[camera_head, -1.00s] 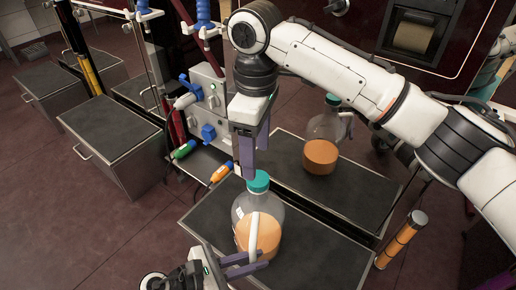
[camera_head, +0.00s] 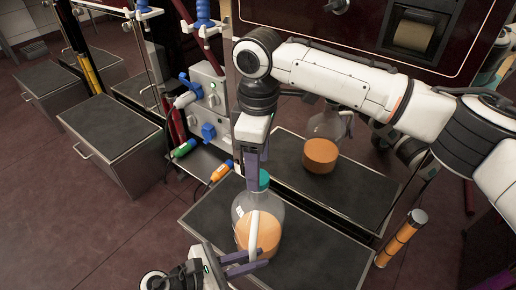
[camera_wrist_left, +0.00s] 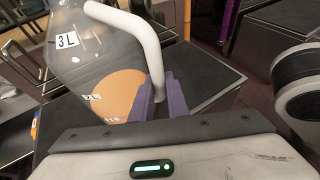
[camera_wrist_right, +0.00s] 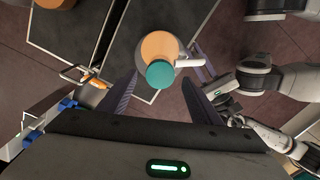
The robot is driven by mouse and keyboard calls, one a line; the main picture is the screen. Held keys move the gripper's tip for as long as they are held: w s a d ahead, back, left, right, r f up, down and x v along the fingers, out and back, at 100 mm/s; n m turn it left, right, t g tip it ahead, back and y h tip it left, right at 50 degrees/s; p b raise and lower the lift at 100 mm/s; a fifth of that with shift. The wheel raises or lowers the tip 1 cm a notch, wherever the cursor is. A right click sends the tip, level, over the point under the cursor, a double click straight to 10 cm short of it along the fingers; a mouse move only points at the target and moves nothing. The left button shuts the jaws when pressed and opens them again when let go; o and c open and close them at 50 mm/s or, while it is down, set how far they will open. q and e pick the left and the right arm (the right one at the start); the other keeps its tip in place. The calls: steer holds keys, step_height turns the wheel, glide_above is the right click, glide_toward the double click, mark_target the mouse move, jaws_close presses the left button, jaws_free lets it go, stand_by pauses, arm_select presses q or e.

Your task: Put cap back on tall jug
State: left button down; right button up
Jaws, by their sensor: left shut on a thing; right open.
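The clear jug (camera_head: 268,218) with orange liquid stands on a dark-topped bench. Its teal cap (camera_head: 264,181) sits at the top of its neck; how tightly it is seated I cannot tell. My left gripper (camera_head: 252,263) is shut on the jug's white handle, which also shows in the left wrist view (camera_wrist_left: 150,50). My right gripper (camera_head: 253,182) points down at the cap, open. In the head view a finger partly hides the cap.
A panel with blue fittings (camera_head: 207,105) and an orange-tipped connector (camera_head: 221,171) are left of the right gripper. An orange cylinder (camera_head: 400,240) stands at the bench's right edge.

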steer(key=shift+f, duration=1.35)
steer(key=shift+c, duration=0.4)
steer(key=c, duration=1.1)
steer(key=shift+o, duration=0.2)
steer(key=o, duration=1.2)
steer(key=shift+o, duration=0.2)
steer(key=shift+r, duration=0.15)
step_height(320, 180, up, 12)
